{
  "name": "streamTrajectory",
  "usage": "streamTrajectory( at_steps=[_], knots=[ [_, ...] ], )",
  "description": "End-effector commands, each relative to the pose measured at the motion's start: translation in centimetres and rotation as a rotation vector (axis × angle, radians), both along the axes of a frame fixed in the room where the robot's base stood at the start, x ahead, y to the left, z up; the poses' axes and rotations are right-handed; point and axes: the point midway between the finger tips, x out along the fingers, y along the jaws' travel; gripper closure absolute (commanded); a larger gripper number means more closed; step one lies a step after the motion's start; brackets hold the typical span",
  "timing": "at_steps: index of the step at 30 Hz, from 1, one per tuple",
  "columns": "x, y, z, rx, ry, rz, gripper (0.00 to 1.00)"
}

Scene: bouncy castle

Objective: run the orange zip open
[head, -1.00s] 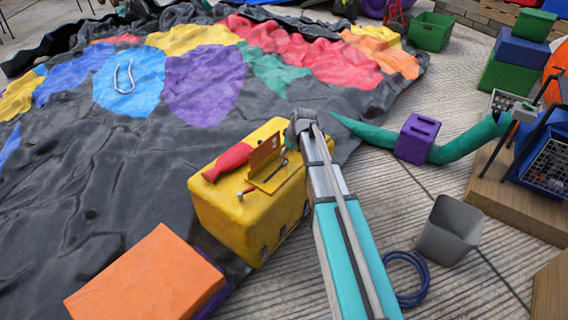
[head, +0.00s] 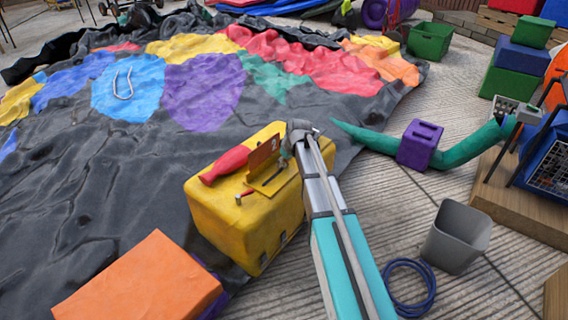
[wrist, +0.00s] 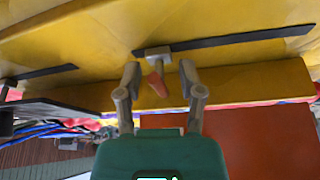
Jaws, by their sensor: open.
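A yellow block (head: 225,222) stands on the dark sheet, with thin dark zip strips on it. In the wrist view, one dark strip (wrist: 238,39) runs right from a grey slider (wrist: 158,52) with an orange-red pull tab (wrist: 158,84). In the head view, a small grey piece with a red tip (head: 243,196) lies on the block's top. My gripper (wrist: 160,72) is open, its two fingers either side of the tab in the picture; I cannot tell whether they touch it. In the head view, my gripper (head: 285,152) is small and partly hidden by my arm.
An orange-brown upright panel marked 2 (head: 264,152) and a red cone-shaped piece (head: 225,163) are on the block close to my gripper. A second dark strip (wrist: 45,73) shows at left. An orange block (head: 145,280) is at front left. A grey bin (head: 455,237) stands at right.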

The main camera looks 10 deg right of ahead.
Motion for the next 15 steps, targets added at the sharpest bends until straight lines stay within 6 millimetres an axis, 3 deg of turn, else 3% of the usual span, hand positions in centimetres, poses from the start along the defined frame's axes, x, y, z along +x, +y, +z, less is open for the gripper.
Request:
streamTrajectory(
  at_steps=[6,14,15],
  knots=[
    [0.0,0.01,0.02,0.0,0.0,0.0,0.5],
    [0.0,0.01,0.02,0.0,0.0,0.0,0.99],
    [-0.01,0.0,0.02,0.0,0.0,0.0,1.0]
  ],
)
